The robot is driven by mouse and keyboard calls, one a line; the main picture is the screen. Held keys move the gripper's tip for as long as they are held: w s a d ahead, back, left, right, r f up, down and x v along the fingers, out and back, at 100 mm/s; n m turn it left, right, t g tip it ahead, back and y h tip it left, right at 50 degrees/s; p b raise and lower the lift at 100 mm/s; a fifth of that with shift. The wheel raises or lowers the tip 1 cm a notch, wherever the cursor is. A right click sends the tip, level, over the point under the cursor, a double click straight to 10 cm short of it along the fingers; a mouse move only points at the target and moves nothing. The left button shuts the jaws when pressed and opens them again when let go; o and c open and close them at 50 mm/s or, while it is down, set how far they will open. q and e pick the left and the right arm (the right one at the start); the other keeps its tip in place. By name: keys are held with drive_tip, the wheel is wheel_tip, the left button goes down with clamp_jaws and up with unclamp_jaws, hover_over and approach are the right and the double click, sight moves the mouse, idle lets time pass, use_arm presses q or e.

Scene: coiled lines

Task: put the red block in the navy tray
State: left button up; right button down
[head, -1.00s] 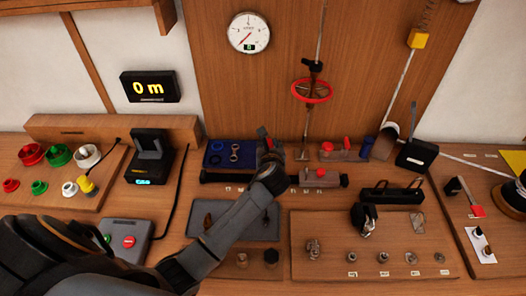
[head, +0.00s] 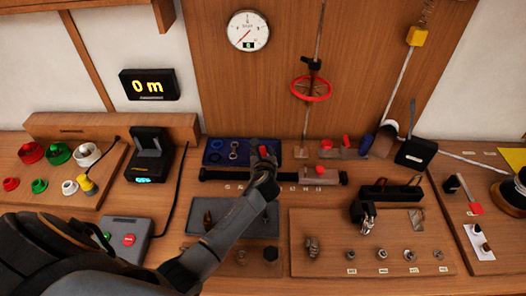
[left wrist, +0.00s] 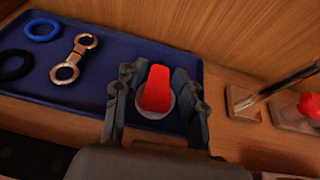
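The red block (left wrist: 157,88) is between the two fingers of my left gripper (left wrist: 158,80), with a finger close against each side. In the head view the red block (head: 262,149) shows as a small red spot at the gripper's end. My left gripper (head: 263,152) is over the right part of the navy tray (head: 213,159). The tray (left wrist: 88,88) also fills the left and middle of the left wrist view. A pale disc shows under the block's near end. Whether the block touches the tray is hidden. My right gripper is not in view.
The tray also holds a blue ring (left wrist: 42,30), a black ring (left wrist: 14,67) and a metal link (left wrist: 72,58). A dark rail (head: 225,175) lies in front of it. Small red-topped parts (head: 347,146) lie nearby.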

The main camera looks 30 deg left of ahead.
use_arm(q)
drive_tip(key=shift+o, duration=0.9)
drive_tip(key=shift+r, duration=0.2)
drive_tip(key=v, duration=1.2)
